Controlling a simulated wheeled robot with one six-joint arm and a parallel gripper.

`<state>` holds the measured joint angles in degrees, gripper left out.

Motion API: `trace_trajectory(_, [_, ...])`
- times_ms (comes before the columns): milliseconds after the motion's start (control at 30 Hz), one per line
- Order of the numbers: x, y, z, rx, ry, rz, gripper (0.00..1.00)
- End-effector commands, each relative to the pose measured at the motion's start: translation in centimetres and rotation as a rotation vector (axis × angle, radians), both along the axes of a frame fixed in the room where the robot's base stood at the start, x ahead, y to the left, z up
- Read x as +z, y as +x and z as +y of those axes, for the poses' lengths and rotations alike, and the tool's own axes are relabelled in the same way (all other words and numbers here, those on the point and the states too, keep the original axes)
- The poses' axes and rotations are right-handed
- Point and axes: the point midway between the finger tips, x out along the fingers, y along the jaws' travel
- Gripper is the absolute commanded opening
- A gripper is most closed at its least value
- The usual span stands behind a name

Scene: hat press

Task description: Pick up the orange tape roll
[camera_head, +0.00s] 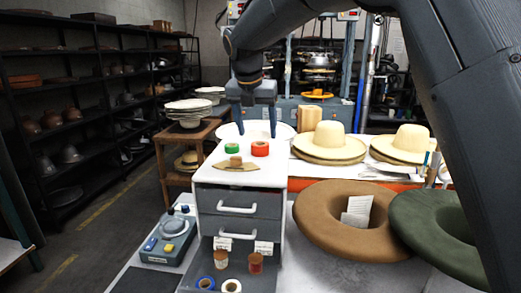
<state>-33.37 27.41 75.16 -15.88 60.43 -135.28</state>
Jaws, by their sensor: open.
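The orange tape roll (260,149), which looks orange-red, lies on the white top of a small drawer cabinet. My gripper (257,134) points down with its two fingers apart and nothing between them. It appears above or just behind the roll in the picture; the exact gap cannot be told. The roll's near side and top show clearly.
A green tape roll (231,149) sits just left of the orange one, with a small hat-shaped wooden piece (236,164) in front. A white round dish or brim (228,131) lies behind. Straw hats (333,142) stand to the right. The cabinet's lower drawer (252,283) is open, holding several items.

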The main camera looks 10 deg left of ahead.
Motion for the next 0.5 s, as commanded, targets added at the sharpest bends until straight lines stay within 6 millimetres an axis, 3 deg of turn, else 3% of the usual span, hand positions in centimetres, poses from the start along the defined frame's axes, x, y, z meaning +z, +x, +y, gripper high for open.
trace_trajectory(500, [-5.2, 2.4, -0.3, -0.003, 0.003, 0.001, 0.68])
